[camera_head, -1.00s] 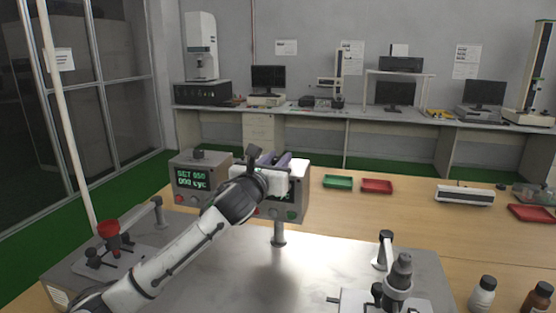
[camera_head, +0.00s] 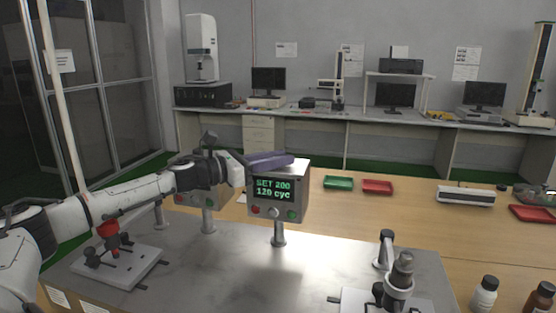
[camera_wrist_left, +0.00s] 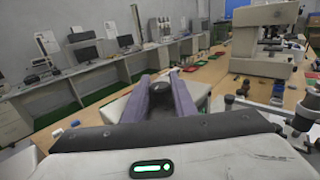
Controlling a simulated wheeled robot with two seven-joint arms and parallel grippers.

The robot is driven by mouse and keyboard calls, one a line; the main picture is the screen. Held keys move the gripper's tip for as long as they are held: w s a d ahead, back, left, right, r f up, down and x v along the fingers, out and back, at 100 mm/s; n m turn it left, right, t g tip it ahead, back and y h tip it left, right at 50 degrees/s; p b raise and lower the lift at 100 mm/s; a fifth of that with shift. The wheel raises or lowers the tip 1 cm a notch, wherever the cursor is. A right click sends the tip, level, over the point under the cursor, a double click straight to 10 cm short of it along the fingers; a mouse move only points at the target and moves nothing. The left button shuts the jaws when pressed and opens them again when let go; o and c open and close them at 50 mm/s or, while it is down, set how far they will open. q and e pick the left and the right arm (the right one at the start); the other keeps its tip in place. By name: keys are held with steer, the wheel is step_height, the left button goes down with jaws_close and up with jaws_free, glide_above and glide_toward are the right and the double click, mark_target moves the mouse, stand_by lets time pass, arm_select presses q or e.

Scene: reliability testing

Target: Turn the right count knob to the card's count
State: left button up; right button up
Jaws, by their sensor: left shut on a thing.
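The right counter box (camera_head: 292,184) stands on a post, and its lit display reads "SET 200" and "120 CYC". My left gripper (camera_head: 272,160) reaches over the top of this box from the left, its purple fingers lying along the top. In the left wrist view the dark round count knob (camera_wrist_left: 160,96) sits between the two purple fingers, which are shut on it. The left counter box (camera_head: 206,218) is mostly hidden behind my left arm, and its display cannot be read. No count card can be made out. My right gripper is not in view.
A red-topped fixture (camera_head: 108,236) stands at the left of the metal bench and a grey fixture (camera_head: 397,280) at the front right. A green tray (camera_head: 338,183) and a red tray (camera_head: 377,187) lie on the wooden table. Bottles (camera_head: 484,294) stand at the right.

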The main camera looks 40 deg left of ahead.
arm_select(q)
steer(key=shift+m+h, duration=0.4)
steer(key=shift+h, duration=0.2)
steer(key=o, duration=1)
steer(key=shift+o, duration=0.2)
